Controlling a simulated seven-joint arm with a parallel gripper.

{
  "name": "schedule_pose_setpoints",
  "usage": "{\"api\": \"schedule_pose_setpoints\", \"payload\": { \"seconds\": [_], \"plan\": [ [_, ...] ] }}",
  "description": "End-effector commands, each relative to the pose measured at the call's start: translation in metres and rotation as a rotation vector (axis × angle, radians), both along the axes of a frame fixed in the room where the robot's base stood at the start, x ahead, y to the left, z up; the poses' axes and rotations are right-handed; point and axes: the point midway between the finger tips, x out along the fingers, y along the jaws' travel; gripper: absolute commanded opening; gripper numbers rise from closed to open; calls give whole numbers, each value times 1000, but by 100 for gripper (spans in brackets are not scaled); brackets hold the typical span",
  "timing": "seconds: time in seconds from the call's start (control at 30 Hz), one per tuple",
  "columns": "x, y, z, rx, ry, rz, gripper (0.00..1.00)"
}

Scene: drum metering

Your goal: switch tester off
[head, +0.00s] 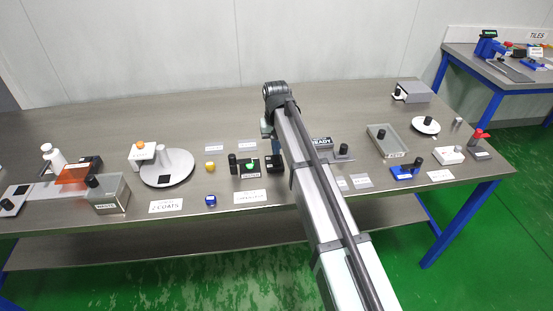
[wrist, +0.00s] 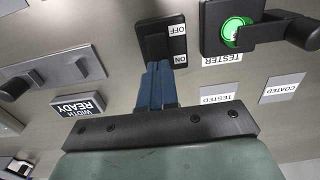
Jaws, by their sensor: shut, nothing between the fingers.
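The tester (head: 244,169) is a black block with a bright green disc in the middle of the table; it also shows at the top right of the wrist view (wrist: 212,35). Next to it is a black switch (wrist: 154,25) with white OFF and ON labels; in the head view the switch (head: 270,163) is partly hidden by my arm. My gripper (wrist: 157,88) has its blue fingers shut and empty. The fingertips are at the ON end of the switch; I cannot tell whether they touch it. The rocker's position is unclear.
A WIDTH READY sign (wrist: 78,104) and a grey plate with a black knob (wrist: 60,75) lie on the left in the wrist view. TESTED (wrist: 217,93) and COATED (wrist: 283,88) labels lie flat on the right. A grey tray (head: 388,143) stands right of my arm.

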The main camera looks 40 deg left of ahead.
Motion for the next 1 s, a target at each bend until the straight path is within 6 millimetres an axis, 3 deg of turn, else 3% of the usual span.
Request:
{"api": "schedule_pose_setpoints", "payload": {
  "seconds": [1.0],
  "plan": [
    [0,0,-12,0,0,0,0]
  ]
}}
